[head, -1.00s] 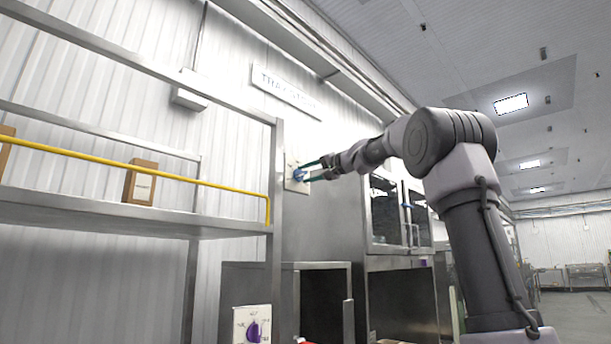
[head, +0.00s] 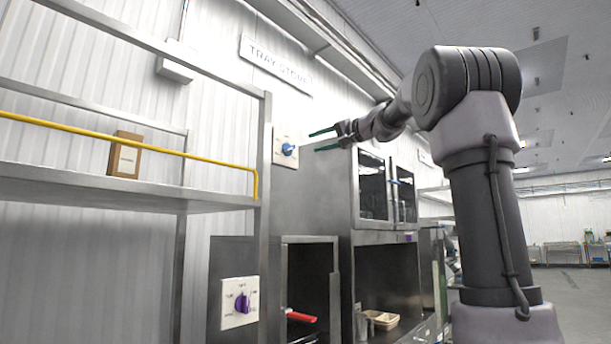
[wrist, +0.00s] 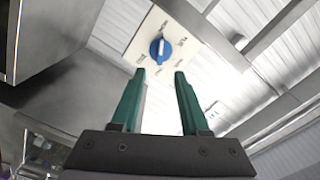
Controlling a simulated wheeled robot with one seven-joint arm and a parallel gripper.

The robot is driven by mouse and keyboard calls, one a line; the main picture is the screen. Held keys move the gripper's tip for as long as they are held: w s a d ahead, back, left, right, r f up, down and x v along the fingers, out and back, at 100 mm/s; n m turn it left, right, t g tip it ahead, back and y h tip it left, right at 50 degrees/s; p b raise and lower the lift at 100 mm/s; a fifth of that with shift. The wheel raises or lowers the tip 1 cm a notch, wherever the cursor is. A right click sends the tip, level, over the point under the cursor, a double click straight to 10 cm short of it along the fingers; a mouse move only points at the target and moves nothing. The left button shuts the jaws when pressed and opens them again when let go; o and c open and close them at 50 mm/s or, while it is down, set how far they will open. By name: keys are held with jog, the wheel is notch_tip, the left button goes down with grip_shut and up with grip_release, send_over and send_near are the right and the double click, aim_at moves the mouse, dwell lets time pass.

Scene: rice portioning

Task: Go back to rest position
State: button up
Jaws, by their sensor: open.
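My gripper (head: 326,139) is open and empty, with two green fingers held apart. It is in front of a white dial plate with a blue knob (head: 288,149) on the side of the steel cabinet, and there is a gap between the fingertips and the knob. In the wrist view my gripper (wrist: 160,82) points at the blue knob (wrist: 160,48), which shows beyond and between the fingertips. My arm reaches in from the right of the head view.
A second plate with a purple knob (head: 243,304) is lower left. A steel shelf (head: 60,180) with a yellow rail (head: 120,146) holds a brown box (head: 125,155). Below the cabinet (head: 372,187) are open bays with a red-handled item (head: 301,317) and a beige tray (head: 383,321). Open floor lies right.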

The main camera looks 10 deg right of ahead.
jog(key=s+a+f+g+h, duration=0.2)
jog(key=s+f, duration=0.6)
jog(key=f, duration=0.2)
jog(key=s+a+f+g+h, duration=0.2)
jog(key=s+a+f+g, duration=0.1)
jog(key=s+f, duration=0.65)
jog(key=s+d+f+g+h, duration=0.1)
jog(key=s+d+f+h, duration=0.1)
jog(key=s+f, duration=0.5)
jog(key=s+d+f+g+h, duration=0.1)
jog(key=s+f, duration=0.6)
jog(key=f, duration=0.7)
jog(key=shift+d+h, duration=0.65)
jog(key=shift+h, duration=0.15)
jog(key=shift+f, duration=0.1)
